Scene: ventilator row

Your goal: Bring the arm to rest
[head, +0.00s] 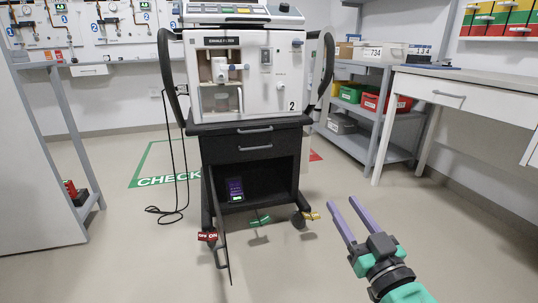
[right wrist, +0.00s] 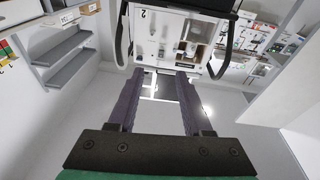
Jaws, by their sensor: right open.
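My right gripper (head: 341,199) is at the lower right of the head view, its two purple fingers apart with nothing between them. In the right wrist view the open fingers (right wrist: 160,72) point toward the white ventilator (right wrist: 165,35). In the head view the ventilator (head: 283,85), marked 2, stands on a black wheeled cart (head: 255,140). The gripper is right of the cart and appears clear of it. My left gripper is out of view.
The cart's lower compartment is open, with its thin black door (head: 220,235) swung outward and a purple-faced item (head: 235,188) inside. A white desk (head: 470,95) and grey shelves (head: 385,150) stand at right. The floor around my right gripper looks clear.

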